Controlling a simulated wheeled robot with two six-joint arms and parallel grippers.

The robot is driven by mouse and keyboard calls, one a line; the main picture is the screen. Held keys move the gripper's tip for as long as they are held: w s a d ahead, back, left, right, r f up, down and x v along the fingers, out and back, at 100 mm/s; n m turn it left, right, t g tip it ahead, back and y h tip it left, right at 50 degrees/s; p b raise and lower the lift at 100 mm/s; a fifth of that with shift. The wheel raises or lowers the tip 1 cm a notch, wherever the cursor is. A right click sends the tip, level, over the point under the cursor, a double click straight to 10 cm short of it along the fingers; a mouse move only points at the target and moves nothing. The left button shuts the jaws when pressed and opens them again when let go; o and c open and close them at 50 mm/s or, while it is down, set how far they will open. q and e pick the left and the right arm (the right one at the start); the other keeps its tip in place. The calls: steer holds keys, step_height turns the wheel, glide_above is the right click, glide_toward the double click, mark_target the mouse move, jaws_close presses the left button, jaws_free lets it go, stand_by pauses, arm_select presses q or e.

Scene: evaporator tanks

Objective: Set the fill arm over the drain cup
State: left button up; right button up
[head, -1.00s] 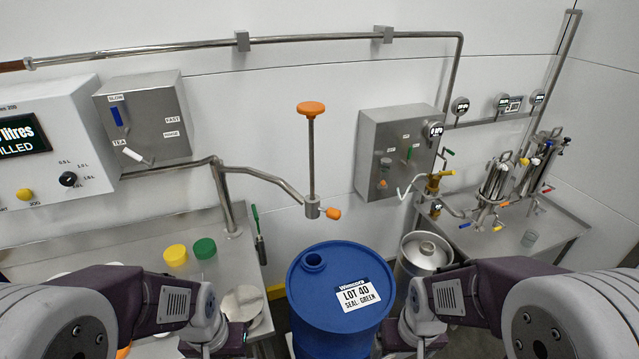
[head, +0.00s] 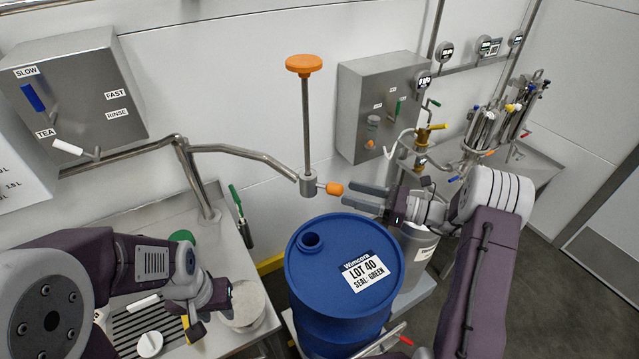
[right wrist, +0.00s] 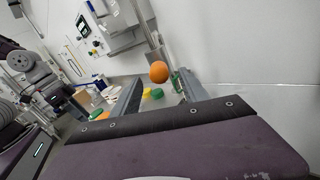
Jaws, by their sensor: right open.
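The fill arm (head: 245,153) is a steel pipe from the left counter. Its end block carries an upright rod with an orange top knob (head: 304,64) and a side handle with an orange knob (head: 334,188). The block hangs over the back of a blue drum. My right gripper (head: 348,196) is open, its fingertips close to the side knob; in the right wrist view the orange knob (right wrist: 159,72) appears between the fingertips, contact unclear. My left gripper (head: 212,309) is low over the left counter; its jaws are unclear. A pale round dish (head: 246,306), possibly the drain cup, is partly hidden behind it.
The blue drum (head: 343,270) has an open bung hole and a "LOT 40" label. A steel can (head: 417,250) stands right of it, partly behind my right arm. A wall control box (head: 380,105) is behind. A green cap (head: 181,236) lies on the counter.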

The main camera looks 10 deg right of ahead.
mark_target(329, 187)
steer(key=p+x, duration=0.1)
steer(key=x, duration=0.6)
steer(key=shift+a+r+p, duration=0.2)
steer(key=shift+p, duration=0.15)
steer(key=shift+w+a, duration=0.15)
steer(key=shift+a, duration=0.15)
arm_select(q)
steer(key=shift+s+r, duration=0.1)
steer(key=shift+r, duration=0.75)
arm_select(e)
steer(key=shift+w+a+f, duration=0.1)
steer(key=shift+w+a, duration=0.15)
steer(key=shift+s, duration=0.15)
jaws_close()
arm_select(q)
steer(key=shift+s, duration=0.1)
arm_select(e)
steer(key=shift+d, duration=0.1)
